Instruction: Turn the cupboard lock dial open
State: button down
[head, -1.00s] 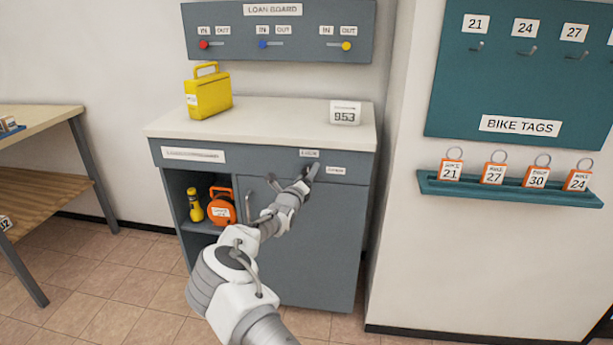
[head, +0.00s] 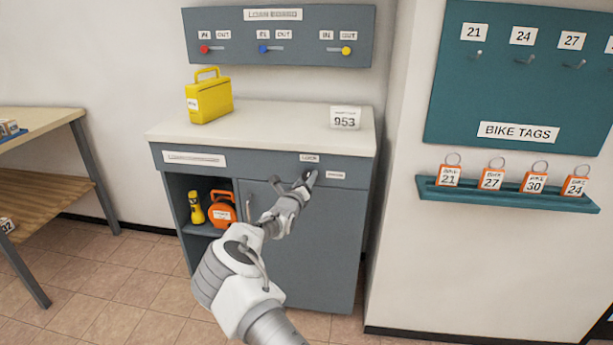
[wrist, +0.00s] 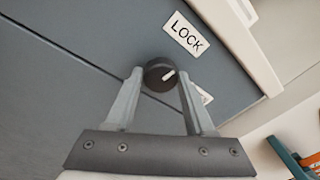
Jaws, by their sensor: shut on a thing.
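The lock dial (wrist: 159,75) is a dark round knob with a white pointer line, on the grey cupboard front just below the LOCK label (wrist: 186,33). In the wrist view its pointer slants toward the upper right of the picture. My gripper (wrist: 160,80) has its two fingers on either side of the dial and is shut on it. In the head view my gripper (head: 307,178) is at the top of the cupboard front (head: 310,245), under the small LOCK label, and hides most of the dial. The cupboard door is closed.
On the cupboard top stand a yellow case (head: 209,101) and a 953 card (head: 345,118). The open shelf at left holds a yellow torch (head: 196,208) and an orange item (head: 222,208). A teal tag ledge (head: 505,196) is on the right wall.

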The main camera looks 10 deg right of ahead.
jog(key=m+p, duration=0.3)
jog(key=m, duration=0.1)
jog(key=shift+r+y, duration=0.25)
jog(key=shift+y, duration=0.05)
jog(key=m+p, duration=0.1)
jog(key=m, duration=0.2)
jog(key=shift+f+m+g+y+p, duration=0.1)
jog(key=shift+m+g+y+p, duration=0.2)
jog(key=shift+m+y+b, duration=0.8)
jog(key=shift+m+b, duration=0.9)
jog(key=shift+m, duration=1.6)
jog(key=shift+c, duration=1.3)
grip_release()
jog(key=shift+s, duration=0.1)
